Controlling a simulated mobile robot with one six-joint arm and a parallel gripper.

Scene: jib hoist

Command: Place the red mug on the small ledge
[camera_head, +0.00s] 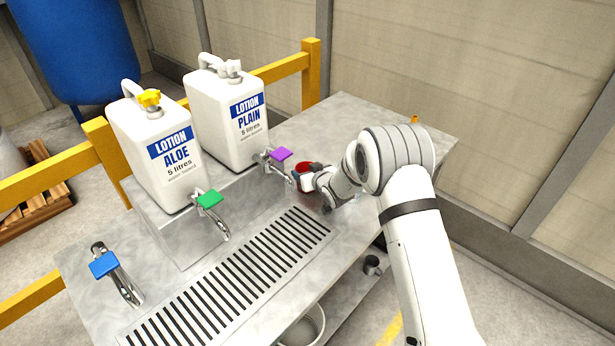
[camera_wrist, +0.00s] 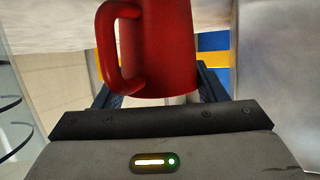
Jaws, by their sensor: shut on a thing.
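The red mug (camera_head: 305,167) is held at the end of my arm, just right of the purple-handled tap (camera_head: 279,157) in the head view. My gripper (camera_head: 307,174) is shut on the mug, with dark fingers at its sides. In the wrist view the red mug (camera_wrist: 168,50) fills the top middle between the fingers, and its handle points left. Its top is cut off by that frame's edge. I cannot tell which surface is the small ledge; a raised metal step (camera_head: 185,232) carries the lotion containers.
Two white lotion containers, ALOE (camera_head: 155,150) and PLAIN (camera_head: 228,118), stand behind the taps. A green-handled tap (camera_head: 209,200) and a blue-handled tap (camera_head: 106,266) stick out nearby. A slotted drain grate (camera_head: 235,280) lies clear in front. A grey mug (camera_head: 372,265) stands lower down.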

